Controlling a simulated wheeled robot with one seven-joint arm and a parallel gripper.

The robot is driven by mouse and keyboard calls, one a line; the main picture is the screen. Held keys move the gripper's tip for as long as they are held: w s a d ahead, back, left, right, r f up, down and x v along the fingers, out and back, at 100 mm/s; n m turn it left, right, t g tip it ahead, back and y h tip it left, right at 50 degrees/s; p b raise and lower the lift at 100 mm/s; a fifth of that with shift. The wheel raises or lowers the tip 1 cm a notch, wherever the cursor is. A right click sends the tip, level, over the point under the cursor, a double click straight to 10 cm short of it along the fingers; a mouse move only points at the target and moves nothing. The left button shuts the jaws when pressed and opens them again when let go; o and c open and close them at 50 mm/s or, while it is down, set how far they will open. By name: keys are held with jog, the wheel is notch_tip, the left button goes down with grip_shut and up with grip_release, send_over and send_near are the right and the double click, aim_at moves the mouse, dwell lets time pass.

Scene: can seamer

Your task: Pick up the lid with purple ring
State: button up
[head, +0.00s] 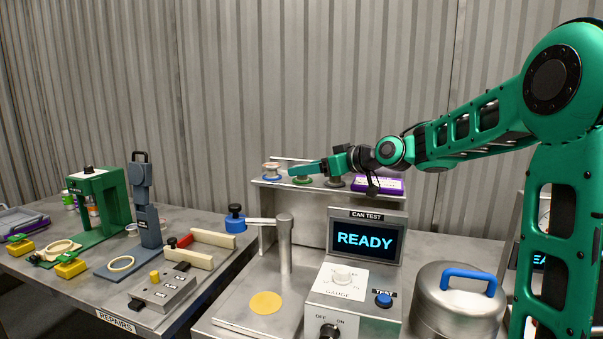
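I cannot make out a lid with a clearly purple ring. A raised shelf (262,184) behind the can test screen bears several small round pieces: one with a blue ring (271,173), one with a green base (302,180), and a dark grey one (335,183) whose ring colour I cannot tell. A purple box with a pale top (376,186) sits at the shelf's right end. My gripper (296,170) reaches in from the right and appears just above or in front of the green-based piece. Its fingers are seen side-on, so their opening and any contact are unclear.
The can test screen (364,241) reads READY. A metal post (285,243) stands left of it, and a metal pot with a blue handle (459,300) stands at right. The repairs bench (60,276) at left holds a green press (103,207) and several tools.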

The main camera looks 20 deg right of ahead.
jog(key=c, duration=1.1)
jog(key=shift+c, duration=0.2)
